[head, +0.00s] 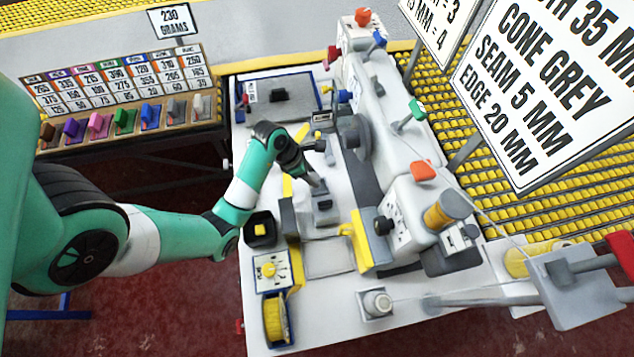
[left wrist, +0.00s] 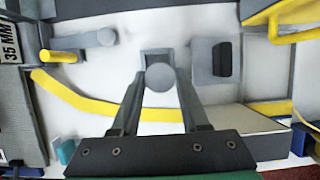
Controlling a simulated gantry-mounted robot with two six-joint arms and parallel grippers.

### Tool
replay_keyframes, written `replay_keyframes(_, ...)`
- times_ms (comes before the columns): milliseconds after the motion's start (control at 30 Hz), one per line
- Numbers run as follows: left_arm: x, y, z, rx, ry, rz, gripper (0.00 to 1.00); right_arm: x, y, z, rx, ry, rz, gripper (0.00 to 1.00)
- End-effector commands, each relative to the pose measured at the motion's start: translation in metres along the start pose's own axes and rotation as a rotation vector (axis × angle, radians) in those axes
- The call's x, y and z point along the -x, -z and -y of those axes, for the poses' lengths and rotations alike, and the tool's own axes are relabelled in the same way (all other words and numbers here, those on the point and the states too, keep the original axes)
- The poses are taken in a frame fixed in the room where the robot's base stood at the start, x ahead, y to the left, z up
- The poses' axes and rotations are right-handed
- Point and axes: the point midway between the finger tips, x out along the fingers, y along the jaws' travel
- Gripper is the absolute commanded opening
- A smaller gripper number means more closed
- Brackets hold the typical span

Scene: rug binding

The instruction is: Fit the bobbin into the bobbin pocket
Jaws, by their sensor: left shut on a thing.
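My left gripper (head: 316,183) reaches down over the white table beside the sewing machine. In the left wrist view its two fingers (left wrist: 163,98) close in on a round grey disc, which looks like the bobbin (left wrist: 162,77). Directly behind the disc is a grey square-edged frame (left wrist: 157,52), which may be the bobbin pocket. The disc overlaps the frame's near edge; I cannot tell whether it is inside or above it. The bobbin is too small to make out in the head view. My right gripper is not in view.
A grey block with a black top (left wrist: 220,60) stands close to the right of the disc. A grey lever with a yellow tip (left wrist: 80,46) is on its left. A curved yellow strip (left wrist: 85,102) runs nearby. The machine body (head: 385,90) rises beyond.

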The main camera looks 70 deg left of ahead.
Motion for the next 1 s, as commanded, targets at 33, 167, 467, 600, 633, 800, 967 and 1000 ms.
replay_keyframes(33,-0.011,-0.002,-0.001,-0.001,0.001,-0.001,0.00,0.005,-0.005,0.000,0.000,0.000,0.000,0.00)
replay_keyframes(167,-0.017,-0.005,-0.003,0.000,-0.001,0.000,0.00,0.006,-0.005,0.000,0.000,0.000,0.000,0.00)
replay_keyframes(467,-0.050,0.003,-0.004,0.001,0.001,-0.001,0.00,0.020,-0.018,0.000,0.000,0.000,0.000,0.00)
replay_keyframes(600,-0.053,0.004,-0.005,0.001,0.000,0.001,0.00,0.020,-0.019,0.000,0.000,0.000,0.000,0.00)
replay_keyframes(633,-0.053,0.004,-0.005,0.000,-0.001,0.001,0.00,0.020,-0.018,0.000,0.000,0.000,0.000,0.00)
replay_keyframes(800,-0.054,0.005,-0.005,0.000,0.000,0.001,0.00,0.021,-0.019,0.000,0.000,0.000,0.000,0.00)
replay_keyframes(967,-0.055,0.005,-0.005,0.000,0.000,0.001,0.59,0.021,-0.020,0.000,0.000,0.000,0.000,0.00)
replay_keyframes(1000,-0.055,0.005,-0.005,0.000,0.000,0.001,0.66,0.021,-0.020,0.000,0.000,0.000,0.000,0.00)
